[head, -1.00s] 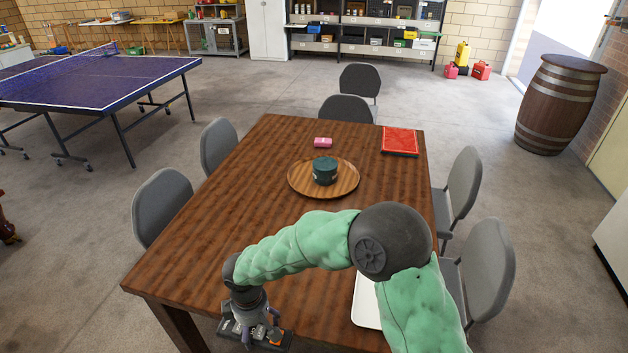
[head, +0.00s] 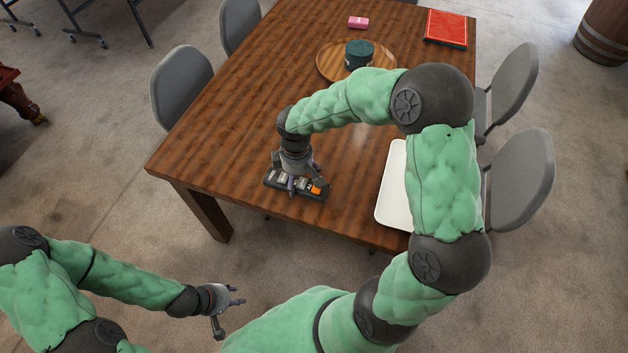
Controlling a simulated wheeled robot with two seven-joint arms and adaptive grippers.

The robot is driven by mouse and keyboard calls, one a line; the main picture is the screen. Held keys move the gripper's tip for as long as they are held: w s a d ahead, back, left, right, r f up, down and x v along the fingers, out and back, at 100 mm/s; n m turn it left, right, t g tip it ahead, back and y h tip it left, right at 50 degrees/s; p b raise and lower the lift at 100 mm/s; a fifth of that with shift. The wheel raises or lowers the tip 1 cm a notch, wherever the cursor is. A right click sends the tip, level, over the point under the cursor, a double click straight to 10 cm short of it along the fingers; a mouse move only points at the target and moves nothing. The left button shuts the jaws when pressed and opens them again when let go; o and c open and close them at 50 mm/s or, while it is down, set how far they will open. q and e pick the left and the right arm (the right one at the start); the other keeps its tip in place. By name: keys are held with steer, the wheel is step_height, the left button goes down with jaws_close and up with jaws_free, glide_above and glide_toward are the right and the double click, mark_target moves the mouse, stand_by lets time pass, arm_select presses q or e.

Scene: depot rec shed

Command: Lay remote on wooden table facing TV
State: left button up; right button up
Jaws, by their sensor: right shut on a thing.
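My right gripper (head: 296,176) points down and is shut on the remote (head: 274,179), a dark bar with grey and orange buttons. The remote lies roughly level, long side left to right, over the near-left part of the wooden table (head: 235,125). I cannot tell whether it touches the tabletop. The gripper's fingers hide part of its middle. My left gripper (head: 230,311) is open and empty, in front of the table and away from it. No TV is in view.
A white tray (head: 392,195) lies at the table's right, partly behind my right arm. A round wooden tray (head: 326,62) holds a dark green tin (head: 359,55). A pink item (head: 358,22) and a red box (head: 446,27) lie farther back. Grey chairs (head: 183,85) flank the table.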

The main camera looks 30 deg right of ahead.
steer(key=d+f+b, duration=0.1)
steer(key=d+f, duration=0.1)
steer(key=f, duration=0.1)
steer(key=w+d+f+b, duration=0.1)
steer(key=d+f, duration=0.2)
steer(key=shift+w+d, duration=0.2)
steer(key=shift+d+f+b, duration=0.15)
steer(key=shift+f+b, duration=0.65)
steer(key=shift+f, duration=0.85)
steer(key=shift+f, duration=0.2)
steer(key=o, duration=1.2)
steer(key=shift+c, duration=0.2)
step_height(320, 180, up, 12)
steer(key=p, duration=0.4)
steer(key=shift+r, duration=0.2)
